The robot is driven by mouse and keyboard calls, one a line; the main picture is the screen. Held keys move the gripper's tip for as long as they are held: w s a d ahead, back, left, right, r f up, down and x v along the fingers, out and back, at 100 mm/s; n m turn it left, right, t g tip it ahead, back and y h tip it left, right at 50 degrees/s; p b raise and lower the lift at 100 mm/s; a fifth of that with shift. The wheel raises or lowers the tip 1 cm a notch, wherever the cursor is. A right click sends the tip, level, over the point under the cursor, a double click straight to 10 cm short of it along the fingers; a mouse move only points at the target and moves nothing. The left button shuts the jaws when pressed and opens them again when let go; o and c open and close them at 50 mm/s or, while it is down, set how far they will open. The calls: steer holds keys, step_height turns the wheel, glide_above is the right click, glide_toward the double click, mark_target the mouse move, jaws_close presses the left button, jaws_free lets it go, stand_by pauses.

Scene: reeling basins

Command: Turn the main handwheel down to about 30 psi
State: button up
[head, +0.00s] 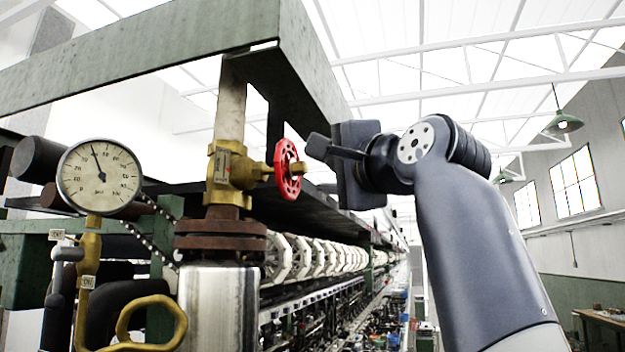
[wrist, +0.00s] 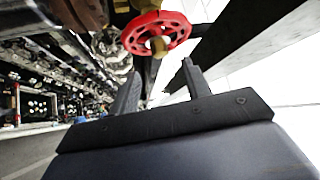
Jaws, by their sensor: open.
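The red main handwheel (head: 288,170) sits on a brass stem at the right side of a brass valve (head: 230,172). In the wrist view the handwheel (wrist: 178,29) is at the top centre, ahead of the fingers. My gripper (head: 320,148) is just right of the wheel in the head view, with a small gap between them. In the wrist view my gripper (wrist: 160,82) has its two fingers apart, with nothing between them. The round pressure gauge (head: 99,177) is at the left. Its needle points up and slightly left; its small numbers are hard to read.
A green steel beam (head: 150,50) runs overhead above the valve. A brass ring-shaped handle (head: 150,312) is at the lower left. A shiny metal cylinder (head: 218,310) stands under the valve. A long row of reeling machinery (head: 330,262) recedes behind.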

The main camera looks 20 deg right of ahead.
steer(key=shift+b+v, duration=0.45)
steer(key=shift+v, duration=1.55)
steer(key=shift+w, duration=0.1)
